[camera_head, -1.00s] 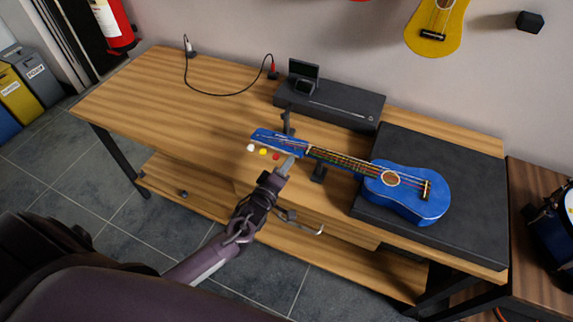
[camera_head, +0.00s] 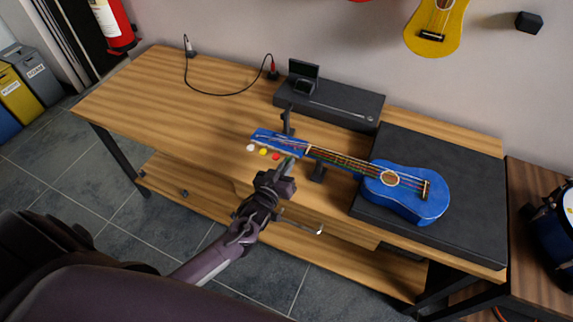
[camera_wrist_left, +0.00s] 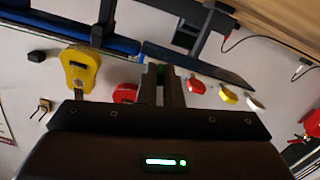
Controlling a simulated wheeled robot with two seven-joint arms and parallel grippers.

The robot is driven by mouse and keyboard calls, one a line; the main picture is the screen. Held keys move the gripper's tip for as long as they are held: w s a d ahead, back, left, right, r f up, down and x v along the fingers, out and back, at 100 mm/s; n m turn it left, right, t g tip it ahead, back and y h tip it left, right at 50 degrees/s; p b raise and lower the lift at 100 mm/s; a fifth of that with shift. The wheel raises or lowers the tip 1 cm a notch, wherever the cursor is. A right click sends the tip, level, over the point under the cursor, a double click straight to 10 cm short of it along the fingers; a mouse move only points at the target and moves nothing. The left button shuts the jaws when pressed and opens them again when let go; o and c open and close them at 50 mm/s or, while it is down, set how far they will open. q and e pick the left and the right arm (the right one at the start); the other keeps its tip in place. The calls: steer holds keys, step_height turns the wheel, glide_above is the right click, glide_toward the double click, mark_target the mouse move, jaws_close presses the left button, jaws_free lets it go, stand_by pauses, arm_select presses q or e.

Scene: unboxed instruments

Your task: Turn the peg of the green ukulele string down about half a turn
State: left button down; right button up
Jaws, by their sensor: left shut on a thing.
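The blue ukulele (camera_head: 405,200) lies with its body on a dark mat at the right and its neck reaching left. Its headstock (camera_head: 272,140) shows white, yellow (camera_head: 263,152) and red (camera_head: 276,157) pegs along the near edge. My left gripper (camera_head: 286,165) is at the last peg on that edge, nearest the neck, and is shut on it. A bit of green shows at its fingertips. In the left wrist view the two fingers (camera_wrist_left: 163,84) stand close together, with the red peg (camera_wrist_left: 196,86) just right of them. The fingers hide most of the green peg.
A dark stand (camera_head: 317,173) holds the neck above the wooden table (camera_head: 200,110). A black case (camera_head: 335,105) with a small screen lies behind it. A cable lies at the back left. The table's left part is clear. A yellow ukulele (camera_head: 433,30) hangs on the wall.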

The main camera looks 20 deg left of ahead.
arm_select(q)
steer(key=shift+m+t+y, duration=0.2)
steer(key=shift+m+y, duration=0.2)
steer(key=shift+m, duration=4.5)
steer(key=shift+m+t+y, duration=0.2)
steer(key=shift+m+y, duration=0.2)
steer(key=shift+m, duration=4.5)
steer(key=shift+d+f, duration=0.1)
steer(key=c, duration=1.6)
jaws_free()
steer(key=shift+s, duration=0.1)
